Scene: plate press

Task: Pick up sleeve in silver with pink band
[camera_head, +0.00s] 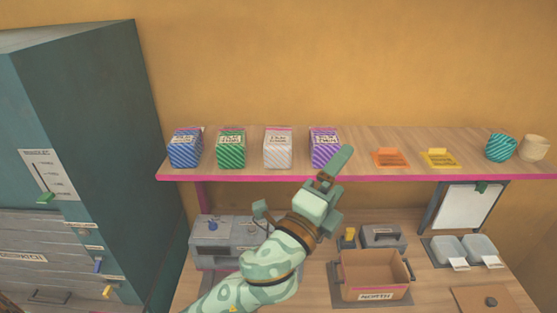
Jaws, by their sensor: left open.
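The silver sleeve with a pink band (278,150) stands upright on the shelf with the pink edge, third from the left in a row of sleeves. Its pink band shows along the top. My left gripper (327,182) is open and empty, in front of the shelf edge, to the right of and below the silver sleeve. One finger reaches up in front of the lower right of the purple striped sleeve (322,146). The gripper is apart from the silver sleeve in the picture. My right gripper is not in view.
Blue (185,150) and green (231,151) striped sleeves stand left of the silver one. Orange (391,158) and yellow (440,158) trays, a teal pot (500,148) and a beige cup (534,148) are to the right. Below, a box (375,290) stands on the counter.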

